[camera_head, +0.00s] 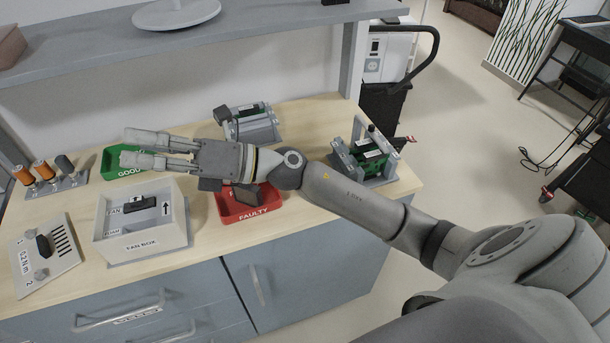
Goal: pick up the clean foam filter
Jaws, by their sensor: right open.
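My right gripper (126,147) reaches in from the right over the bench, its fingers pointing left. The fingers are apart and I see nothing between them. It hangs over the green GOOD bin (112,160) and hides part of it. I cannot pick out the clean foam filter for certain. A dark piece lies in the red FAULTY bin (252,208), below the gripper's wrist, but I cannot tell what it is. My left gripper is not in view.
A white box (145,245) with a black part stands in front of the gripper. Two fixtures stand right, one with a green board (366,155). A grey shelf (255,25) hangs above.

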